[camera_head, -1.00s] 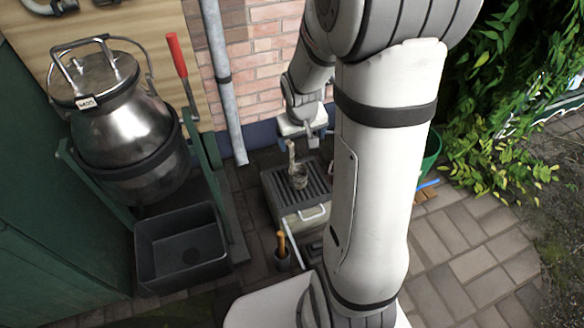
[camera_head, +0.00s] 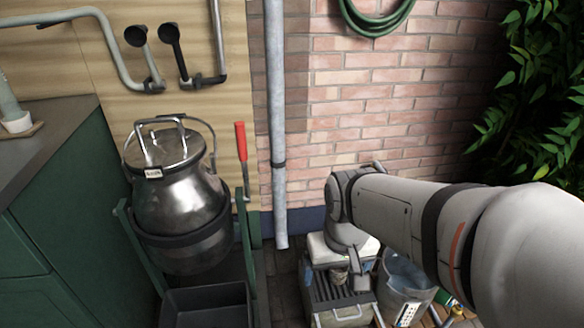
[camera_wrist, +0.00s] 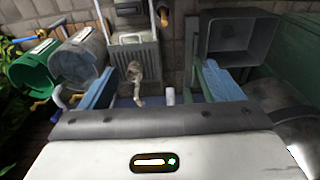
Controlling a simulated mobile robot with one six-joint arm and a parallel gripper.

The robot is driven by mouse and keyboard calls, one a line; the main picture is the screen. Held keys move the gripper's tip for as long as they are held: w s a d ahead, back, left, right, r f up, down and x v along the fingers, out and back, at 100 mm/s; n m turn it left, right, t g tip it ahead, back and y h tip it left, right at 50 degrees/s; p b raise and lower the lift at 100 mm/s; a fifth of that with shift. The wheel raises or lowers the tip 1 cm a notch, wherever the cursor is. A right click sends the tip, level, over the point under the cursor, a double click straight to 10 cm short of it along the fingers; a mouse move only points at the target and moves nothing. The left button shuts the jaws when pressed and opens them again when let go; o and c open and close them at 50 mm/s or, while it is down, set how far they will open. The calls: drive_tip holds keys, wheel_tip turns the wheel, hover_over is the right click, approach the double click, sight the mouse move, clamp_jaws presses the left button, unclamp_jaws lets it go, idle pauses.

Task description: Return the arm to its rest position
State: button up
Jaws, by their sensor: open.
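My arm reaches in from the lower right in the head view and bends down at the wrist. My gripper (camera_head: 340,270) points down above a grey box with a slatted top (camera_head: 350,312). In the wrist view my gripper (camera_wrist: 158,88) has its two blue fingers wide apart, with nothing held between them. A small ladle-like cup with a handle (camera_wrist: 134,72) shows beyond the fingers, on the slatted box; in the head view it is mostly hidden by my gripper.
A steel churn (camera_head: 176,205) hangs in a green frame with a red-handled lever (camera_head: 241,142), above a black basin (camera_head: 205,305). A grey bucket (camera_head: 408,275) stands right of the box. A green bucket (camera_wrist: 33,68) shows in the wrist view. A pipe (camera_head: 276,150) runs down the brick wall.

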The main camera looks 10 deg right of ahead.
wheel_tip(320, 180, up, 53)
drive_tip(key=s+t+p, duration=0.1)
drive_tip(key=t+p, duration=0.1)
drive_tip(key=p, duration=4.4)
drive_tip(key=shift+s+t, duration=0.25)
drive_tip(key=shift+t, duration=0.15)
